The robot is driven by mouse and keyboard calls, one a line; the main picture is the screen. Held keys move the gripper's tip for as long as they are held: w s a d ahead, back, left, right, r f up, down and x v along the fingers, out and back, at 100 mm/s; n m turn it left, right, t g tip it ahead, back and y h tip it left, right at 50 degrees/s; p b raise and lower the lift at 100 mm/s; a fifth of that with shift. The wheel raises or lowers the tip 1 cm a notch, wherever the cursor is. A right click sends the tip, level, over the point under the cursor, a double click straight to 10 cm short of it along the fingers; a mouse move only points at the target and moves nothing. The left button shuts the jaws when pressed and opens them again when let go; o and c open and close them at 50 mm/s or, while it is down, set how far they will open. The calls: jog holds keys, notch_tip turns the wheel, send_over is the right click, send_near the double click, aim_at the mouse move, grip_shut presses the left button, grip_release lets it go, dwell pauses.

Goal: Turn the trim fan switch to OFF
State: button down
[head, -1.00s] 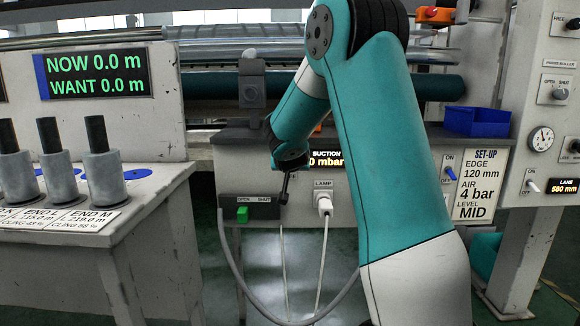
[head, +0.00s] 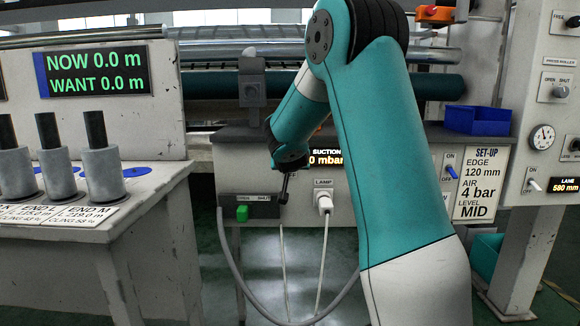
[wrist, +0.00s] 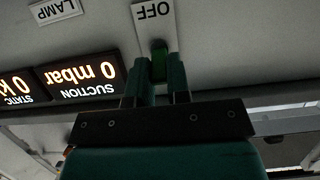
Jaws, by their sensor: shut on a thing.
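In the wrist view, a white plate (wrist: 155,15) reads OFF, upside down in the picture. The trim fan switch (wrist: 159,52), a green lever, stands by the lower end of this plate. My gripper (wrist: 161,72) is shut on the lever, with one dark green finger on each side. The ON end of the plate is hidden behind my gripper, so I cannot tell for certain which way the lever is set. In the head view, my gripper (head: 285,187) is small and dark, in front of the grey panel, left of the LAMP plug. The switch itself does not show there.
The SUCTION display (head: 325,160) and white LAMP plug (head: 324,204) are close on the right. A green OPEN/SHUT switch (head: 242,213) is at the lower left. A blue ON/OFF lever (head: 450,173) and blue bin (head: 474,120) are farther right. Cables hang below.

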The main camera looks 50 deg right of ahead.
notch_tip(320, 180, down, 3)
jog(key=t+h+b, duration=0.3)
jog(key=b, duration=1)
jog(key=t+h+b, duration=0.2)
jog(key=h+b, duration=0.2)
jog(key=b, duration=0.9)
jog(key=shift+s+f+t+b, duration=0.1)
jog(key=shift+f+t+b, duration=0.1)
jog(key=shift+t+b, duration=0.15)
jog(key=shift+r, duration=0.1)
jog(key=shift+r+h, duration=0.1)
jog(key=shift+h, duration=0.2)
jog(key=c, duration=1.1)
grip_release()
jog(key=shift+d, duration=0.1)
jog(key=shift+b, duration=0.3)
